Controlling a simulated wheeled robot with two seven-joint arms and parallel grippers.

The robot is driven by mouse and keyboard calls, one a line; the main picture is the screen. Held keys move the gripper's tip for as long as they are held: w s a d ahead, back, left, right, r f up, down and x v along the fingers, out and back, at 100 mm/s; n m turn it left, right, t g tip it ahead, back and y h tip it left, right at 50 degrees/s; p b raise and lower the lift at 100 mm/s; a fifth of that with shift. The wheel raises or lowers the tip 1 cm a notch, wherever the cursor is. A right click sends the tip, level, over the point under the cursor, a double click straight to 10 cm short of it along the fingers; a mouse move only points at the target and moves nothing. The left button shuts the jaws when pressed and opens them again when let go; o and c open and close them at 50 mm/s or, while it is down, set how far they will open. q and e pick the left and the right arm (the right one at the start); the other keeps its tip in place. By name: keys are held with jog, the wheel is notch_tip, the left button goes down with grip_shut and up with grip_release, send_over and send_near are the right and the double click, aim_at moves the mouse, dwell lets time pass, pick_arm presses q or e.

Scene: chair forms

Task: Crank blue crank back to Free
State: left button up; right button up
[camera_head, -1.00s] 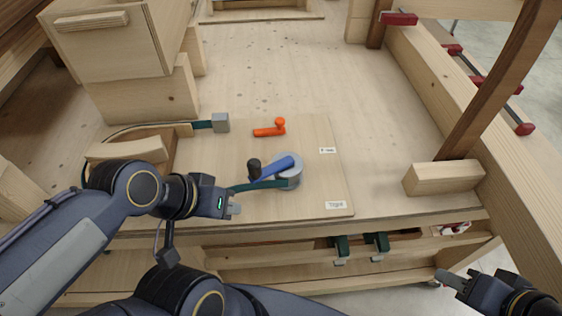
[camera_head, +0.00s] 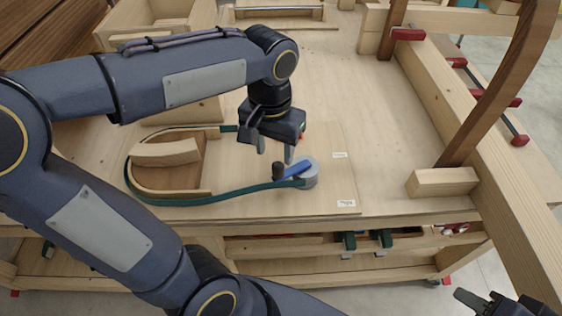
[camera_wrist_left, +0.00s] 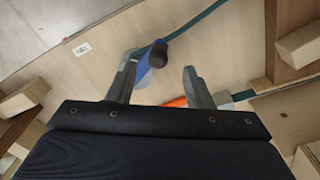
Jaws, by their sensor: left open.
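The blue crank (camera_head: 296,168) sits on a grey drum (camera_head: 311,176) on the wooden board. Its arm points left and slightly down, ending in a dark upright knob (camera_head: 278,171). A "Free" label (camera_head: 339,155) is above right of the drum, and a "Tight" label (camera_head: 346,203) is below right. My left gripper (camera_head: 276,153) is open and points down, just above and behind the knob. In the left wrist view the blue crank (camera_wrist_left: 142,74) and knob (camera_wrist_left: 152,54) show between the open fingers, nearer the left finger. My right gripper (camera_head: 472,299) is at the bottom right corner, its opening unclear.
A green strap (camera_head: 225,193) runs from the drum around a curved wooden form (camera_head: 165,153). An orange handle (camera_wrist_left: 175,102) shows in the left wrist view, mostly hidden in the head view. A wooden block (camera_head: 443,182) stands at right. The board's right side is clear.

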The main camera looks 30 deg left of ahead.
aim_at(278, 164)
pick_arm(q)
jog(key=shift+w+d+r, duration=0.25)
jog(key=shift+w+r, duration=0.1)
jog(key=shift+w, duration=0.05)
jog(key=shift+f+y, duration=0.15)
jog(key=shift+y, duration=0.15)
notch_tip(278, 164, down, 8)
jog(key=shift+a+r, duration=0.1)
jog(key=shift+r, duration=0.15)
grip_shut()
